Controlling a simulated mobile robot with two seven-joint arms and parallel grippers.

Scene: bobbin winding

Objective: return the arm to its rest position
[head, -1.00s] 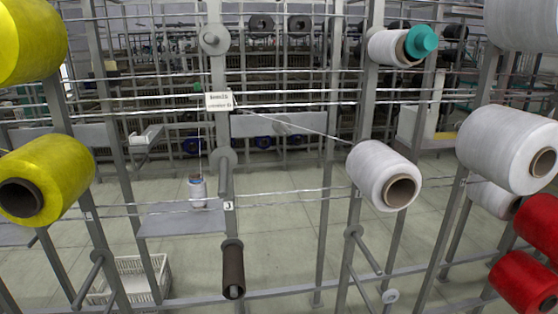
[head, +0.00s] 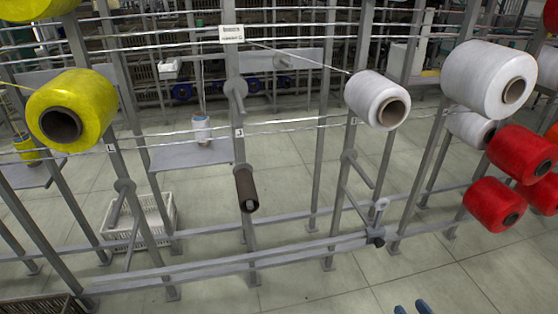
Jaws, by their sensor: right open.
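My right gripper (head: 413,308) shows only as two blue fingertips at the bottom edge, right of centre. They stand apart with floor visible between them, and nothing shows between them. The rest of that arm is below the picture. My left gripper is not in view. The creel rack stands ahead, with a white bobbin (head: 368,97) on its middle post, a yellow bobbin (head: 92,95) at the left and a dark brown empty core (head: 245,184) on a lower peg. The fingertips are apart from all of these in the picture.
Another white bobbin (head: 480,75) and red bobbins (head: 487,205) hang at the right. A low grey rail (head: 210,268) crosses in front of a white crate (head: 155,228). A dark basket (head: 42,306) is at bottom left. The tiled floor (head: 335,298) around the fingertips is clear.

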